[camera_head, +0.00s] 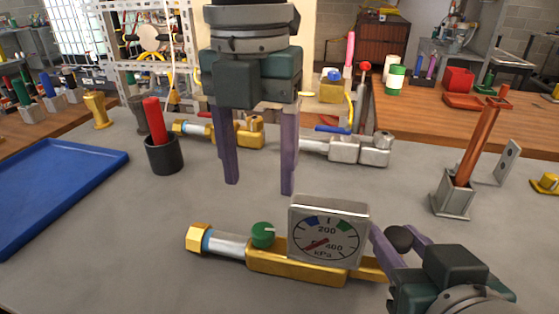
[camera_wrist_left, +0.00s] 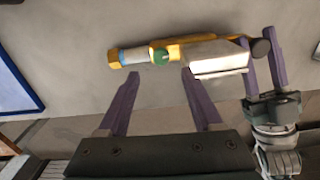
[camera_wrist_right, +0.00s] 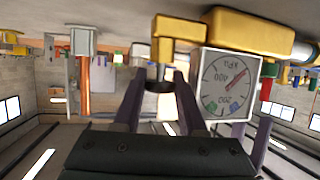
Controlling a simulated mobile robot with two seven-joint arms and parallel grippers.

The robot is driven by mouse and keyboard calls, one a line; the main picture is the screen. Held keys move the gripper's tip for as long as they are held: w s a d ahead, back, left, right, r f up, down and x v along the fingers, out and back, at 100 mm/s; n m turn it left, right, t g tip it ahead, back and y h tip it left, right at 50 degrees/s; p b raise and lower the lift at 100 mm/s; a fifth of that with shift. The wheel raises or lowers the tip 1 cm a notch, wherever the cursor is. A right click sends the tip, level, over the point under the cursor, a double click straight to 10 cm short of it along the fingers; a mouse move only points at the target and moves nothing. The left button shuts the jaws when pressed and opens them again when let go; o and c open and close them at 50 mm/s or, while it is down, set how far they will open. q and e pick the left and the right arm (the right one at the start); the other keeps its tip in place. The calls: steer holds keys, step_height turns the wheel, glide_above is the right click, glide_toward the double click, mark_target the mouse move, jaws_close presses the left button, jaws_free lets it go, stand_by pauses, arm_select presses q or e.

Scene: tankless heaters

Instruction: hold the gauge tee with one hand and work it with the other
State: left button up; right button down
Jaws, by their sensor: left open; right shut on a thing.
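The gauge tee (camera_head: 300,262) is a brass body with a brass hex nut and silver sleeve at its left end, a green knob (camera_head: 263,235) on top and a square white kPa gauge (camera_head: 328,236). It lies near the front of the grey table. My right gripper (camera_head: 388,245) is shut on the tee's right end, beside a dark round knob (camera_head: 400,238). My left gripper (camera_head: 260,188) is open and empty, pointing down above and behind the tee. In the left wrist view the green knob (camera_wrist_left: 160,56) lies beyond the open fingers. The right wrist view shows the gauge (camera_wrist_right: 228,85) beside the right fingers.
A blue tray (camera_head: 60,185) is at the left. A black cup (camera_head: 163,155) holds a red-handled tool. Another brass valve (camera_head: 240,131) and a silver valve (camera_head: 358,150) lie behind my left gripper. A copper pipe in a metal stand (camera_head: 453,193) is at the right.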

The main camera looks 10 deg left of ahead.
mark_target(261, 229)
arm_select(q)
steer(key=m, duration=0.1)
steer(key=a+m, duration=0.1)
steer(key=shift+s+m+h, duration=0.2)
steer(key=shift+m+h, duration=0.1)
steer(key=shift+h, duration=0.1)
steer(key=s+a+r+m+t+h, duration=0.2)
steer(key=a+r+m+h, duration=0.15)
steer(key=m, duration=0.65)
steer(key=shift+m, duration=0.3)
steer(key=x, duration=1.2)
steer(key=shift+a+f, duration=0.3)
steer(key=shift+f, duration=0.1)
steer(key=shift+c, duration=0.2)
jaws_close()
